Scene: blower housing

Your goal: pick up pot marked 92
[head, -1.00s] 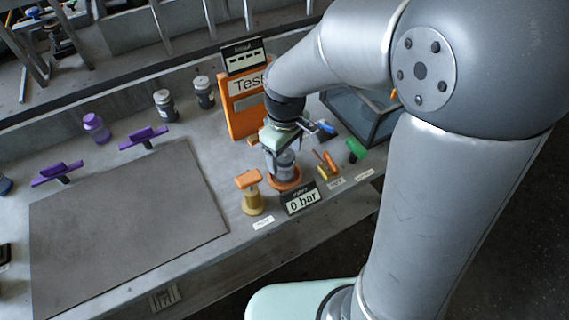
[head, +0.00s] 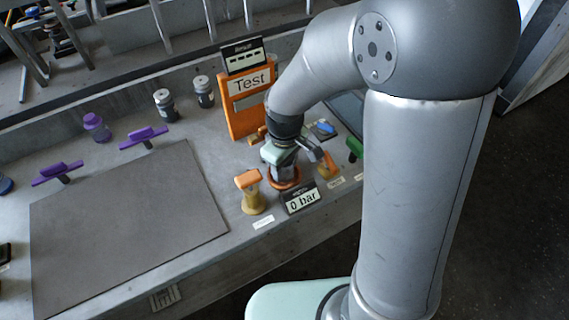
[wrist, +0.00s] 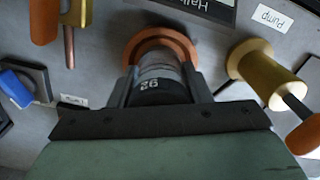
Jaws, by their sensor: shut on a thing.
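The pot marked 92 (wrist: 158,88) is a grey cylinder with a dark band bearing the number, seen in the wrist view. It stands in an orange ring (wrist: 158,44), which also shows in the head view (head: 284,184). My gripper (wrist: 160,80) is shut on the pot, one finger on each side. In the head view, my gripper (head: 284,168) is over the orange ring and largely hides the pot. I cannot tell whether the pot's base is clear of the ring.
A yellow-brown pump post with an orange handle (head: 251,192) stands close to the left. The "0 bar" sign (head: 302,197) is in front. The orange Test frame (head: 246,105) is behind. Two dark-banded pots (head: 204,91) stand at the back left. A bare grey mat (head: 125,225) lies left.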

